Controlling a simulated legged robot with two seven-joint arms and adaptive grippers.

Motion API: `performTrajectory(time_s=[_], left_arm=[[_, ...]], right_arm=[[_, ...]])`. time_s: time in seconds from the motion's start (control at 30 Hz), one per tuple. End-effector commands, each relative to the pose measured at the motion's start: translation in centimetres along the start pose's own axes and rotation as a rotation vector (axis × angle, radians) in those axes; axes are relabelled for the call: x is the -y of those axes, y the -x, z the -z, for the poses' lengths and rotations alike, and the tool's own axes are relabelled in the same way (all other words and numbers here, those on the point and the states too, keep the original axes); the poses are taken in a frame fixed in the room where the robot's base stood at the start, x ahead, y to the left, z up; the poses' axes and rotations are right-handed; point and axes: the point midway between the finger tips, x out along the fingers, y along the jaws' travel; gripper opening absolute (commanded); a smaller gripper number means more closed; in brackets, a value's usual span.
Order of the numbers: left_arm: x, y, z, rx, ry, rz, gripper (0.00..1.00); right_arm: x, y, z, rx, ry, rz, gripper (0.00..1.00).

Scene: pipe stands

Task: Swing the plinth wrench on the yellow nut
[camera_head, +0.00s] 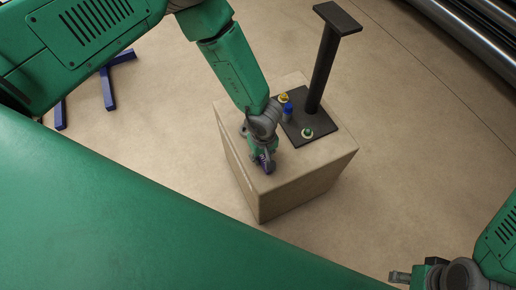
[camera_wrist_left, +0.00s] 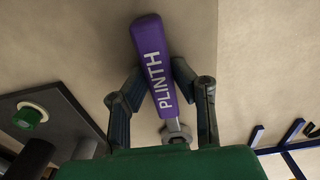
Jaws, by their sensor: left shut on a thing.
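My left gripper (camera_head: 264,160) is low over the top of the wooden block and shut on the plinth wrench (camera_head: 266,167). In the left wrist view the wrench's purple handle (camera_wrist_left: 157,65), marked PLINTH, lies between the two fingers, with its grey metal head (camera_wrist_left: 176,131) toward the palm. The yellow nut (camera_head: 284,98) is on the black base plate, apart from the gripper and beyond it in the head view. I cannot make out the yellow nut in the wrist view. My right gripper (camera_head: 400,277) is at the lower right, away from the block; its fingers are unclear.
The black plate (camera_head: 318,145) carries a tall post (camera_head: 323,70), a blue fitting (camera_head: 288,114) and a green nut (camera_head: 307,132). The green nut also shows in the wrist view (camera_wrist_left: 28,117). A small grey thing (camera_head: 243,130) is at the block's left edge. The block's front top is bare.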

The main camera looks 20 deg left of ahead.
Motion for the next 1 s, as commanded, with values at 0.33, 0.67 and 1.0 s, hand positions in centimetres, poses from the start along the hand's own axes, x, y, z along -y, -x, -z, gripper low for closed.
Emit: performTrajectory(time_s=[0.33,0.67,1.0], left_arm=[[0.0,1.2,0.0,-0.001,0.001,0.000,0.00],[0.0,2.1,0.0,-0.001,0.000,-0.001,0.00],[0.0,5.0,0.0,0.000,0.000,-0.001,0.00]], right_arm=[[0.0,0.9,0.1,0.000,0.000,0.000,0.40],[0.0,1.7,0.1,0.000,0.000,0.000,0.40],[0.0,4.0,0.2,0.000,0.000,0.000,0.40]])
